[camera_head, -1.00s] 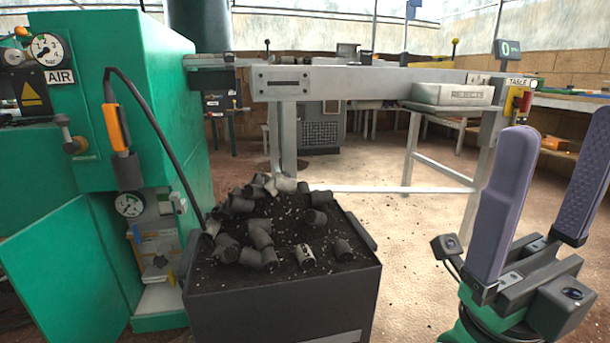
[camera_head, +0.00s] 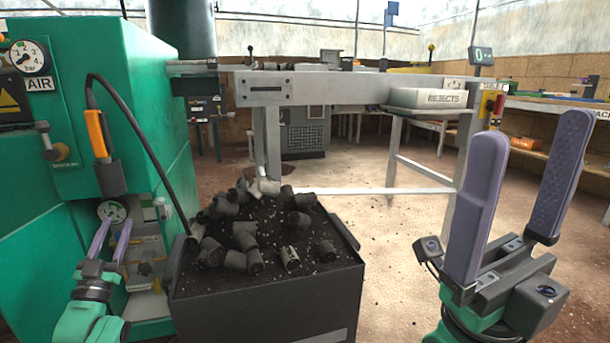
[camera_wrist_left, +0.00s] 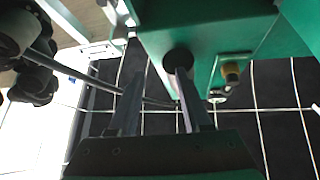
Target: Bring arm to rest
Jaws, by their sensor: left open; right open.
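My left gripper (camera_head: 110,238) is at the lower left of the head view, in front of the green machine's lower opening and left of the dark bin. Its two purple fingers point up and stand apart with nothing seen between them. In the left wrist view its fingers (camera_wrist_left: 158,95) reach forward beside green panelling. My right gripper (camera_head: 520,180) stands large at the right of the head view, its purple fingers upright, wide apart and empty, over the floor.
The green machine (camera_head: 150,100) with an air gauge (camera_head: 30,57) and hanging orange-handled tool (camera_head: 96,135) fills the left. The dark bin (camera_head: 270,305) holds several grey plugs (camera_head: 245,240). A steel table (camera_head: 330,88) bears a rejects tray (camera_head: 428,100). Floor between bin and right gripper is clear.

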